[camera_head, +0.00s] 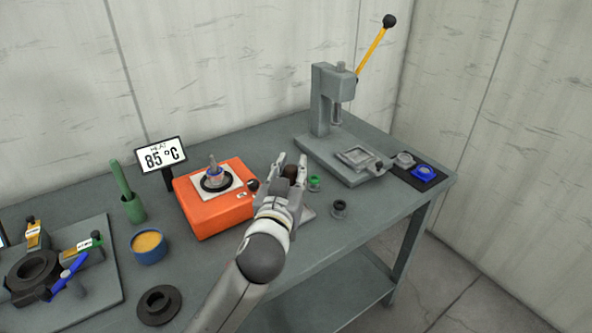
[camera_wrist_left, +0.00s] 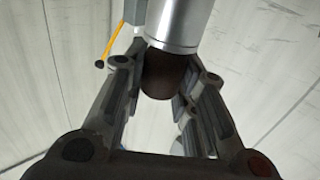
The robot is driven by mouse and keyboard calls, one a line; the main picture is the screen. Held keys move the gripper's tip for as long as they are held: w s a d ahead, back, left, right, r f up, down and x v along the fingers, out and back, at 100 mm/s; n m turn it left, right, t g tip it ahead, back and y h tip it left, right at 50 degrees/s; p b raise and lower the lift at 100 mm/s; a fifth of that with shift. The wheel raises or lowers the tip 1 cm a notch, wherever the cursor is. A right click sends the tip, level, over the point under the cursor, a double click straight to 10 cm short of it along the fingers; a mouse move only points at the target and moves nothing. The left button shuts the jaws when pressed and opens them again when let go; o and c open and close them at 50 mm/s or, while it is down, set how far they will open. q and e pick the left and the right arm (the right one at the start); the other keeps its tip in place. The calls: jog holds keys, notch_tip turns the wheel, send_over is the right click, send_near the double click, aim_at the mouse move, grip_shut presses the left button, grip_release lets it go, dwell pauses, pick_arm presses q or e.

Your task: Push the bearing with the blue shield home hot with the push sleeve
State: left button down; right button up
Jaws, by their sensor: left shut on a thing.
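My left gripper (camera_head: 290,172) is above the bench, right of the orange heater (camera_head: 215,212). It is shut on a brown grip (camera_wrist_left: 168,75) with a bright metal tube (camera_wrist_left: 180,22), apparently the push sleeve; in the head view only its brown end (camera_head: 290,171) shows between the fingers. A small upright part with a blue band (camera_head: 214,172) stands in a black ring on the heater's white top. Another blue round part (camera_head: 425,171) lies on a black mat at the right; I cannot tell which blue part is the bearing. My right gripper is not in view.
A display (camera_head: 161,155) reads 85 °C. A grey press (camera_head: 332,110) with a yellow lever stands behind right. Small green (camera_head: 315,184) and dark (camera_head: 339,209) parts sit right of the gripper. A blue pot (camera_head: 149,247) and black ring (camera_head: 158,305) are at left.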

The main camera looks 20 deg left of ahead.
pick_arm(q)
jog(key=shift+s+d+r, duration=0.1)
jog(key=shift+s+r, duration=0.2)
jog(key=shift+s, duration=0.4)
jog(key=shift+s+d+r, duration=0.1)
jog(key=shift+s+r, duration=0.25)
jog(key=shift+s, duration=0.3)
jog(key=shift+s+d+r, duration=0.1)
jog(key=shift+s+r, duration=0.2)
jog(key=shift+s, duration=0.4)
